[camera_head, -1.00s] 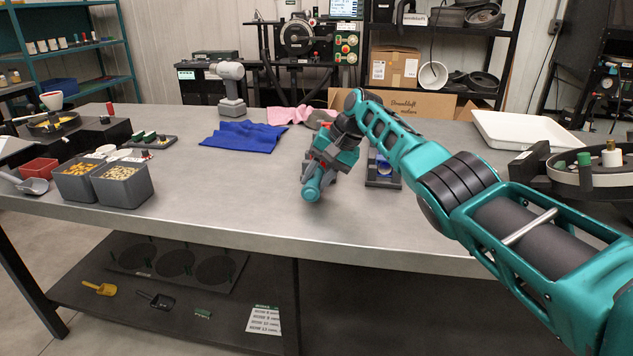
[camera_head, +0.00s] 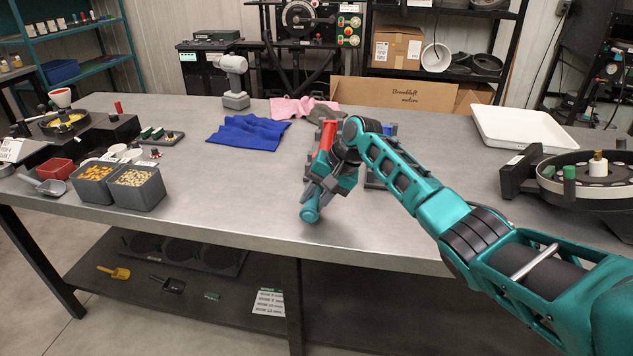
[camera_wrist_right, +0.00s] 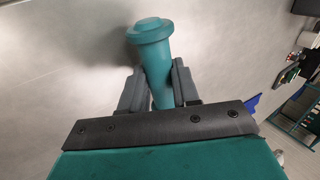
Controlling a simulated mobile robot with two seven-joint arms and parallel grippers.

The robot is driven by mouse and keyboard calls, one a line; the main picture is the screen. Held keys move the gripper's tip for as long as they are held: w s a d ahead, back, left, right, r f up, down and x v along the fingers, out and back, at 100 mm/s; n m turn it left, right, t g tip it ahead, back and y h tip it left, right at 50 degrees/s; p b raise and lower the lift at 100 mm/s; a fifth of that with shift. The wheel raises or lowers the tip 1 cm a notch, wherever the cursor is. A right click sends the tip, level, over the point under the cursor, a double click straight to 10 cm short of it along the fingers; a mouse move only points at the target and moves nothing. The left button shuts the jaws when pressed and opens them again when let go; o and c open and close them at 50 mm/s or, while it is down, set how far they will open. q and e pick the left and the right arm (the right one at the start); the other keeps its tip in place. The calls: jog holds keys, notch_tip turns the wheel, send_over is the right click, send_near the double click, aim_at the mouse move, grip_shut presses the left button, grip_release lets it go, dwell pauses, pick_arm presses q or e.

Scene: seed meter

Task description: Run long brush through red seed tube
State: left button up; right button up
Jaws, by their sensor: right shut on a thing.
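My right gripper (camera_head: 318,190) is shut on a teal, flanged handle (camera_head: 310,212), low over the front middle of the table. The handle also shows between both fingers in the right wrist view (camera_wrist_right: 153,60). It looks like the brush's handle; its shaft and bristles are hidden. The red seed tube (camera_head: 323,141) stands out slanted just behind the gripper, partly covered by my right wrist. I cannot tell whether any of the brush is inside the tube. A dark stand with a blue part (camera_head: 390,130) is mostly hidden behind my arm. My left gripper is out of view.
A blue cloth (camera_head: 248,132) and a pink cloth (camera_head: 300,108) lie behind and left. Seed bins (camera_head: 137,187) stand at the left, a white tray (camera_head: 525,130) at the back right, a round seed meter (camera_head: 590,185) at the right. The table's front middle is clear.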

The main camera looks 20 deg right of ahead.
aim_at(313, 209)
jog(key=shift+s+a+f, duration=0.1)
jog(key=shift+s+a, duration=0.4)
jog(key=shift+s, duration=0.35)
jog(key=shift+s+a, duration=0.5)
jog(key=shift+s, duration=0.35)
jog(key=shift+s+a, duration=0.5)
jog(key=shift+s, duration=0.3)
jog(key=shift+s+a, duration=0.5)
jog(key=shift+s, duration=0.3)
jog(key=shift+w, duration=0.1)
